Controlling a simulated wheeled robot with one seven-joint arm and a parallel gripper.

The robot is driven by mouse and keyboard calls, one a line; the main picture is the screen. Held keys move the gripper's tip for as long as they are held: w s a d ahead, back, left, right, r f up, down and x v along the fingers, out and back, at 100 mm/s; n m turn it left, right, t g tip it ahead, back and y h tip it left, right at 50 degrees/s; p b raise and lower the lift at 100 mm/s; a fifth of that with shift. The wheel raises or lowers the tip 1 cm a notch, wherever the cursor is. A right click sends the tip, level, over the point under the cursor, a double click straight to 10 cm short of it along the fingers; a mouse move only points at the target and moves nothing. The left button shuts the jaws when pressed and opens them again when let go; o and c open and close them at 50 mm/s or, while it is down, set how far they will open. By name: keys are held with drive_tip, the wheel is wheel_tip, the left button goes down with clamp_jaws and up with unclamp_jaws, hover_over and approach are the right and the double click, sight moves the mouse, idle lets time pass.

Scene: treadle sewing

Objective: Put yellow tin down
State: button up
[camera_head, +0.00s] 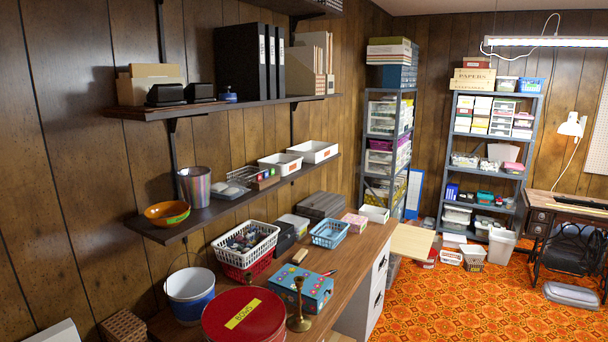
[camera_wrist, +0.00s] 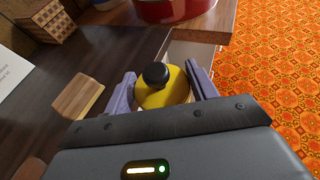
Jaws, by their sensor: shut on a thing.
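The yellow tin (camera_wrist: 176,86) with a black knob on top shows in the wrist view. My gripper (camera_wrist: 162,86) is shut on it, with one purple finger on each side. The tin is near the right edge of a dark tabletop (camera_wrist: 115,50); I cannot tell whether its base touches anything, as my gripper hides its lower part. Neither the tin nor my gripper shows in the head view.
A wooden block (camera_wrist: 77,96) lies on the dark tabletop left of the tin, with a patterned box (camera_wrist: 45,20) and white card (camera_wrist: 14,72) beyond. The red "BOWS" tin (camera_head: 244,322) stands on the wooden counter, beside a brass candlestick (camera_head: 299,310). Orange patterned floor lies right.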

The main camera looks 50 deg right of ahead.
drive_tip(key=shift+w+f+n, duration=0.2)
drive_tip(key=shift+f+n, duration=0.1)
drive_tip(key=shift+f, duration=0.05)
drive_tip(key=shift+s+f+n+t+y, duration=0.15)
drive_tip(key=shift+f+n+t+y, duration=0.25)
drive_tip(key=shift+t+y, duration=0.1)
drive_tip(key=shift+d+f+n+t+y, duration=0.1)
drive_tip(key=shift+f+n+t+y, duration=0.2)
drive_tip(key=shift+f+n+y, duration=0.25)
wheel_tip(320, 180, down, 8)
drive_tip(key=n+t+y, duration=0.2)
drive_tip(key=n+y, duration=0.5)
drive_tip(key=y, duration=0.1)
drive_tip(key=shift+r+t, duration=0.15)
drive_tip(key=shift+t, duration=0.25)
drive_tip(key=shift+r, duration=0.1)
